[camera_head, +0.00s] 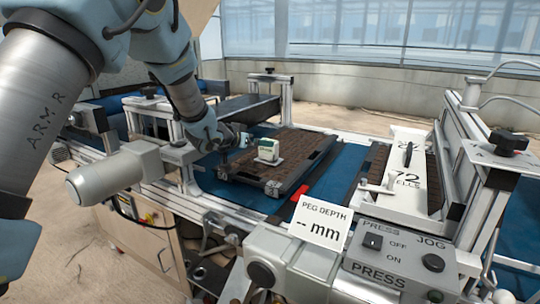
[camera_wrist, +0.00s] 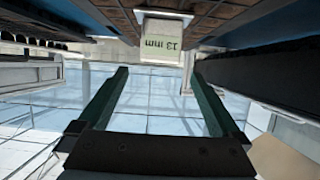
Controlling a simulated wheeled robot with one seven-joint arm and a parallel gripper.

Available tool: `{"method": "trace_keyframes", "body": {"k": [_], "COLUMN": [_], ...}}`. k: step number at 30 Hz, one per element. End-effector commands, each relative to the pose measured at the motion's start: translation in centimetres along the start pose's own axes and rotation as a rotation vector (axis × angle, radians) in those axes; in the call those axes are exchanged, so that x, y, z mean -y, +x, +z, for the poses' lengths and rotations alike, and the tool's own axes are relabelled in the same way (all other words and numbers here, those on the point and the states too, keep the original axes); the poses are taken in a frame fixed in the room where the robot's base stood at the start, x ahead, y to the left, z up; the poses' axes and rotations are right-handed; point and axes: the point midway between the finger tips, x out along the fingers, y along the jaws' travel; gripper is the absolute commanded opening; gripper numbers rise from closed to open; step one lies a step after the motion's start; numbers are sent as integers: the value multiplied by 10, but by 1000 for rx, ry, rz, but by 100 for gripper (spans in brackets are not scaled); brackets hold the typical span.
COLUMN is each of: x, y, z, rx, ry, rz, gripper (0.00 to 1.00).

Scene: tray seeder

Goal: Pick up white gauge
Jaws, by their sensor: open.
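The white gauge (camera_head: 268,149) is a small block with a greenish top, upright on a pale base on the dark soil tray (camera_head: 313,163). In the wrist view the gauge (camera_wrist: 163,48) is at the top centre, with "13 mm" on its face upside down. My gripper (camera_head: 245,140) is just left of the gauge in the head view, low over the tray. In the wrist view the two green fingers of my gripper (camera_wrist: 159,74) are spread apart with nothing between them. The gauge lies beyond the fingertips, roughly in line with the gap.
The tray lies on a blue belt (camera_head: 335,180) between metal rails. A black crossbar (camera_head: 248,108) stands behind my gripper. At right is a white "72 cells" plate (camera_head: 408,165) and frame. A "PEG DEPTH -- mm" sign (camera_head: 320,221) and a press control box (camera_head: 400,262) are in front.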

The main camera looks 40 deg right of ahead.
Motion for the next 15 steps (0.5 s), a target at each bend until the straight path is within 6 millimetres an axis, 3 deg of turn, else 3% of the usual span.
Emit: {"method": "trace_keyframes", "body": {"k": [6,15], "x": [0,-2], "y": [31,55], "z": [-1,-1], "rx": [1,3], "ry": [2,2], "rz": [1,1], "gripper": [100,100]}}
